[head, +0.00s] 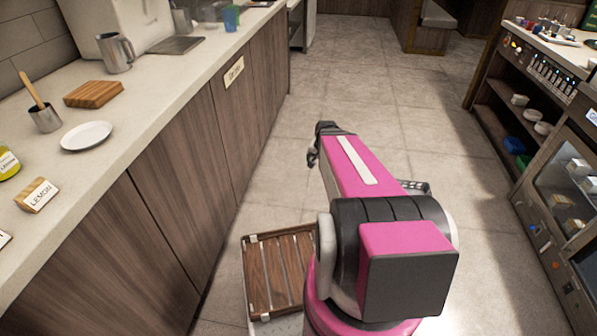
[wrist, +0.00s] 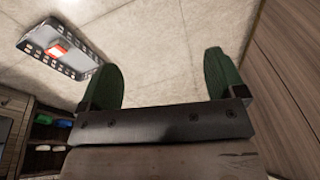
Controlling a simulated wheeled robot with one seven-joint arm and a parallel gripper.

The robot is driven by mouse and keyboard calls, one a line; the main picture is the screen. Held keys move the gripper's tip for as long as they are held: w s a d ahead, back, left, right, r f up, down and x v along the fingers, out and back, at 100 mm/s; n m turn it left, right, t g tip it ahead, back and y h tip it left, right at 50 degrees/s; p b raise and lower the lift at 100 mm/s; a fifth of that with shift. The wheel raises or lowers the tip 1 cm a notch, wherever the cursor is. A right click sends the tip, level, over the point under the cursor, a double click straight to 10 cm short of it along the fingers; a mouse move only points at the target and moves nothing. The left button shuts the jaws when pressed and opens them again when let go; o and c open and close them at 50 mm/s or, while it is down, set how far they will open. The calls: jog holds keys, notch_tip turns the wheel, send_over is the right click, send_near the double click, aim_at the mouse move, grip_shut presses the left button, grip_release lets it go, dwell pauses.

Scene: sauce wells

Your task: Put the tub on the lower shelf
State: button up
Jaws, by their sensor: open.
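A grey slotted crate (wrist: 88,88) lies on the floor in the wrist view, with a small red and white item (wrist: 57,50) in it. I cannot tell whether that item is the tub. In the head view only a corner of the crate (head: 418,187) shows past my arm. The shelf unit (head: 480,112) stands at the right. Its lower shelf bears a blue container (head: 514,145) and a green one (head: 523,161). My gripper (wrist: 165,65) is open and empty, its green fingers wide apart, over the floor and away from the shelves.
A long counter (head: 190,68) runs along the left with a white plate (head: 87,136), a lemon sign (head: 38,195) and a metal pitcher (head: 116,53). A slatted wooden rack (head: 273,270) is low beside my arm. White bowls (head: 543,128) sit in the shelf unit. The floor ahead is clear.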

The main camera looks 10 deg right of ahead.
jog(key=s+a+r+n+g, duration=0.1)
jog(key=s+a+r+n, duration=0.1)
jog(key=s+a+n, duration=0.1)
jog(key=s+a+r+n+g, duration=0.1)
jog(key=s+a+r+n, duration=0.1)
jog(key=s+a, duration=0.3)
jog(key=a+n, duration=0.1)
jog(key=a, duration=0.2)
jog(key=shift+s, duration=0.25)
